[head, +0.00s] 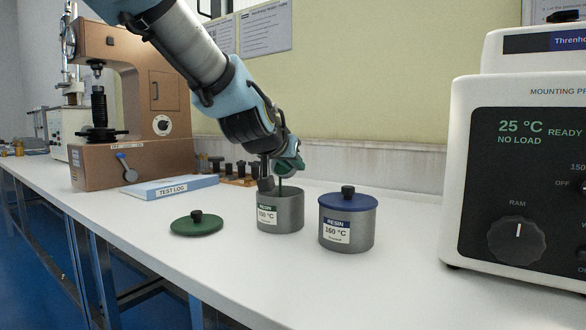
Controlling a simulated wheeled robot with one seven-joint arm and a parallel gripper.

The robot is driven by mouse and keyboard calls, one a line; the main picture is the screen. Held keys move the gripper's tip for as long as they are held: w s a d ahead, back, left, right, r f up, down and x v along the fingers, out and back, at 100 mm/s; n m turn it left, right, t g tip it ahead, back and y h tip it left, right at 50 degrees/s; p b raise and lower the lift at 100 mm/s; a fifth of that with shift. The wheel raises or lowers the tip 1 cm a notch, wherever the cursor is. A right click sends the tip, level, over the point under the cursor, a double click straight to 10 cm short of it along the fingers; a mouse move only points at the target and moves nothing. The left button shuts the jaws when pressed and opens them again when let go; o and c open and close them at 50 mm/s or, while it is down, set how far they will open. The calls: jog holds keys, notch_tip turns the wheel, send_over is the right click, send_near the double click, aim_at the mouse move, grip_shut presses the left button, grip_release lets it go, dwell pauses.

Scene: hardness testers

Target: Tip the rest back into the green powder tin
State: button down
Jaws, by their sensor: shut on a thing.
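The green powder tin (289,214) is a grey can labelled "RESIN 150 °C" with a green band. It stands upright and open on the bench. Its green lid (193,226), with a black knob, lies on the bench to its left. My gripper (266,178) is over the tin's mouth, pointing down, and is shut on a small green tool (291,164), perhaps a scoop. A thin green line runs down from it towards the tin's mouth; I cannot tell whether it is powder or part of the tool. The tin's inside is mostly hidden.
A similar tin with a blue lid (347,223), labelled 160 °C, stands close on the right. The mounting press (520,190) is further right. A blue test log (172,188) and a brown hardness tester (135,110) are left. The front bench is clear.

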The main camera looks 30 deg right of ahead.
jog(key=shift+s+a+f+t+h+b, duration=0.25)
jog(key=shift+t+h+b, duration=0.35)
jog(key=shift+b, duration=2.75)
jog(key=shift+s+a+f+t+h+b, duration=0.1)
jog(key=shift+f+t+h+b, duration=0.35)
jog(key=shift+b, duration=2.95)
jog(key=shift+s+a+f+t+h+b, duration=0.2)
jog(key=shift+t+h+b, duration=0.5)
jog(key=shift+b, duration=2.65)
